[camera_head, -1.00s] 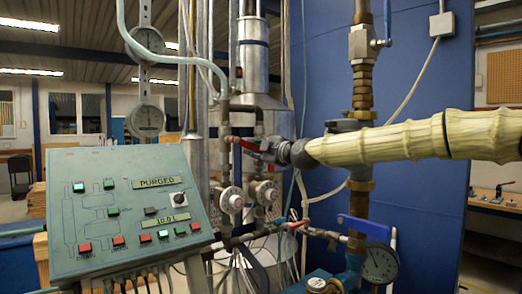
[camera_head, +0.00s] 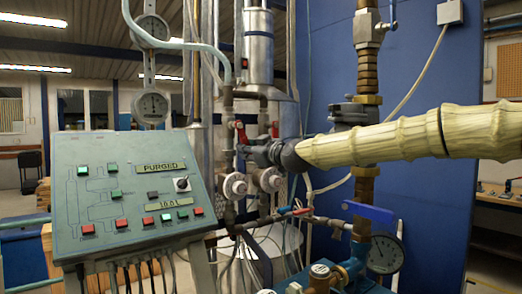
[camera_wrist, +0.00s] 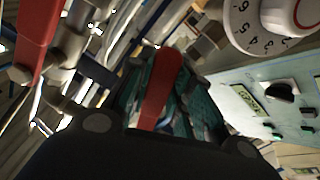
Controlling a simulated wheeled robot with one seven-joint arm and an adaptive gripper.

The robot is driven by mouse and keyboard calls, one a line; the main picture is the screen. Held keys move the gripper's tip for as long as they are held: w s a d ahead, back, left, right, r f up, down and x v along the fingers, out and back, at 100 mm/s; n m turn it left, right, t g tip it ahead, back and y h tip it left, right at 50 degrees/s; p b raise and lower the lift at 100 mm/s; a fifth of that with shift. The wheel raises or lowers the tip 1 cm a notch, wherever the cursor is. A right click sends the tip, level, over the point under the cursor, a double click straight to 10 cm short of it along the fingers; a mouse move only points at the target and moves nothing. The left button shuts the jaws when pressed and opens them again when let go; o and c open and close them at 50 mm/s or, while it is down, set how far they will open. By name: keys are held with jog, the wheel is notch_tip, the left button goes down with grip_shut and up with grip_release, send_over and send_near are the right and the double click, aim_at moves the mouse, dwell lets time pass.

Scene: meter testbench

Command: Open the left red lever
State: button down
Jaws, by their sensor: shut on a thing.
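My gripper (camera_head: 250,152) reaches in from the right at the paired pipes behind the control panel. It is shut on the left red lever (camera_head: 241,132), whose red part shows just above the fingertips. In the wrist view, the red lever (camera_wrist: 158,92) lies between the dark, teal-padded fingers of my gripper (camera_wrist: 160,75). A second red lever (camera_head: 275,130) stands just to the right, behind my gripper; a red lever also shows apart from the jaws at the upper left of the wrist view (camera_wrist: 36,42). The fingers hide part of the held lever and its valve.
The sloped control panel (camera_head: 125,190) stands at left. White round knobs (camera_head: 234,186) sit below the levers; one numbered dial (camera_wrist: 285,22) is close in the wrist view. A vertical pipe (camera_head: 367,75), blue handle (camera_head: 368,212) and gauge (camera_head: 385,254) stand at right.

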jog(key=shift+s+a+f+m+b, duration=0.15)
jog(key=shift+s+a+m, duration=0.25)
jog(key=shift+m, duration=0.4)
jog(key=shift+s+a+m+b, duration=0.1)
jog(key=shift+s+a+m, duration=0.1)
jog(key=shift+a+m, duration=0.45)
jog(key=shift+s+a+f+m+b, duration=0.15)
jog(key=shift+s+a+m, duration=0.15)
jog(key=shift+m, duration=0.65)
jog(key=c, duration=1.3)
grip_release()
jog(key=shift+o, duration=0.2)
jog(key=v, duration=1.2)
